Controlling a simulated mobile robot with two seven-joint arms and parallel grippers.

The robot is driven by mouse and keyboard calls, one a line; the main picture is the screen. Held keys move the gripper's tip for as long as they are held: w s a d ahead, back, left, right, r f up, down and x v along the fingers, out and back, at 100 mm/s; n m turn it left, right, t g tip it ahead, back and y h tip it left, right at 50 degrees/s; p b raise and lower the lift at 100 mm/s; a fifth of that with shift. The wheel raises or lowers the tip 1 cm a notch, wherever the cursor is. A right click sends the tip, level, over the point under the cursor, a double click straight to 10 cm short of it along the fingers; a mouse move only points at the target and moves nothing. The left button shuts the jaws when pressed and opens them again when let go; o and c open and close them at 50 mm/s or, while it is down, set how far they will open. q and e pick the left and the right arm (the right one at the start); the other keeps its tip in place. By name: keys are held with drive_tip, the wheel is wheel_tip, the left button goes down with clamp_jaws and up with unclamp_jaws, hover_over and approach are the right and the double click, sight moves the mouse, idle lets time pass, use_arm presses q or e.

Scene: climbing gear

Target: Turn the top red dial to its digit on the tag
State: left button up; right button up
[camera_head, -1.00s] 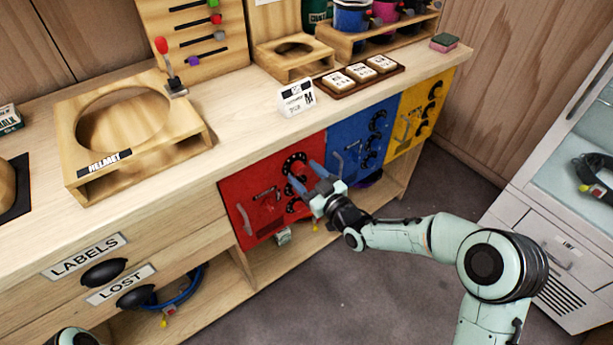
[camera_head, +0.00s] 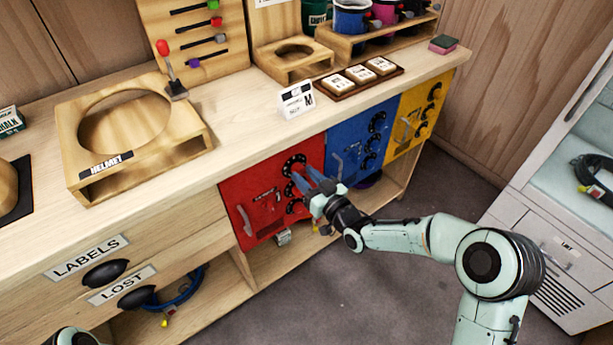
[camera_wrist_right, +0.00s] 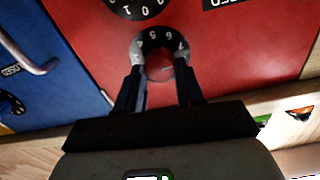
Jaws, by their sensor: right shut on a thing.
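The red door (camera_head: 252,188) under the counter carries a column of black dials. My right gripper (camera_head: 300,172) is at its top dial (camera_head: 293,160). In the right wrist view, the fingers (camera_wrist_right: 160,82) stand on either side of the dial's round centre knob (camera_wrist_right: 159,66) and are shut on it. Digits including 4, 5, 6 and 7 show on its black ring (camera_wrist_right: 160,38); the fingers hide the other side. Another red dial (camera_wrist_right: 138,6) is partly visible beyond. A white card (camera_head: 297,99) stands on the counter; its small print is unreadable. My left gripper is out of view.
A blue door (camera_head: 346,149) and a yellow door (camera_head: 417,118) with dials and handles lie to the right. The red door's handle (camera_head: 244,220) is at its left. A wooden helmet stand (camera_head: 187,148) is on the counter. The floor in front is clear.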

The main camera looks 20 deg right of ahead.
drive_tip(key=m+p, duration=0.1)
drive_tip(key=m, duration=0.3)
drive_tip(key=shift+m, duration=0.3)
drive_tip(key=m+p, duration=0.1)
drive_tip(key=m, duration=0.1)
drive_tip(key=shift+d+m, duration=0.1)
drive_tip(key=shift+m, duration=0.3)
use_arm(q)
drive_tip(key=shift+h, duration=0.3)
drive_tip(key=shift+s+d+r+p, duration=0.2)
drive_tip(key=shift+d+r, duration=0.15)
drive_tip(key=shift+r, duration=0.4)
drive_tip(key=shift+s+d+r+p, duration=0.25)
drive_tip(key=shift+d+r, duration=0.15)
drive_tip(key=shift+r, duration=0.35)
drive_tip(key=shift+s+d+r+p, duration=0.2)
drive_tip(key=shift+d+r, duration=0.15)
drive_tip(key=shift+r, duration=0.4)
use_arm(e)
drive_tip(key=shift+f+m, duration=0.1)
drive_tip(key=shift+m, duration=1.9)
drive_tip(key=o, duration=1)
drive_tip(key=shift+o, duration=0.2)
drive_tip(key=shift+s, duration=0.1)
